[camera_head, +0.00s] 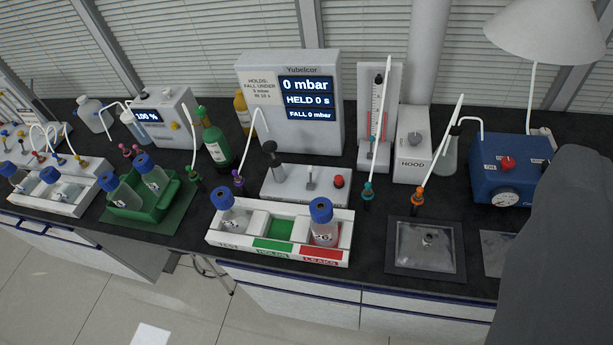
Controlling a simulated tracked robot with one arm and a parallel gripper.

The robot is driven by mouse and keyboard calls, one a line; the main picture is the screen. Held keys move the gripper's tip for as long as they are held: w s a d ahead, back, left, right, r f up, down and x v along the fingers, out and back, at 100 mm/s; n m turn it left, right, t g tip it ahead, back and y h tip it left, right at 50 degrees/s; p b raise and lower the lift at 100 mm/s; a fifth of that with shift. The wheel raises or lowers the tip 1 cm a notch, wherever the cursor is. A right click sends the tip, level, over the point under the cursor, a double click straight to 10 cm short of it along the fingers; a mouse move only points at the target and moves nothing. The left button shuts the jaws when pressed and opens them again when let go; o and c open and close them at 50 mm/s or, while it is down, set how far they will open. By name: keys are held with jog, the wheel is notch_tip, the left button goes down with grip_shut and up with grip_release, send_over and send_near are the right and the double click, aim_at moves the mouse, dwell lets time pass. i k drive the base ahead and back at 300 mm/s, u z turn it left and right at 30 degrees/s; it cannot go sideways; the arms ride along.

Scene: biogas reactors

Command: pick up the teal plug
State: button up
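The teal plug (368,190) stands upright on the dark bench, right of centre, in front of the flowmeter stand. It has a dark lower part, and a thin white tube rises from its top, leaning slightly right. Nothing is gripping it. My gripper's fingers are not in view. A large dark grey shape at the lower right, probably part of my own arm, hides that end of the bench.
An orange plug (417,195) with a white tube stands to the right, behind a dark square plate (425,247). A white rack (216,236) with blue-capped bottles is to the left. The flowmeter stand (393,90) and HOOD box (411,160) stand behind.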

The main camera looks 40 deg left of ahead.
aim_at(368, 185)
jog(key=u, duration=0.8)
jog(key=i, duration=1.05)
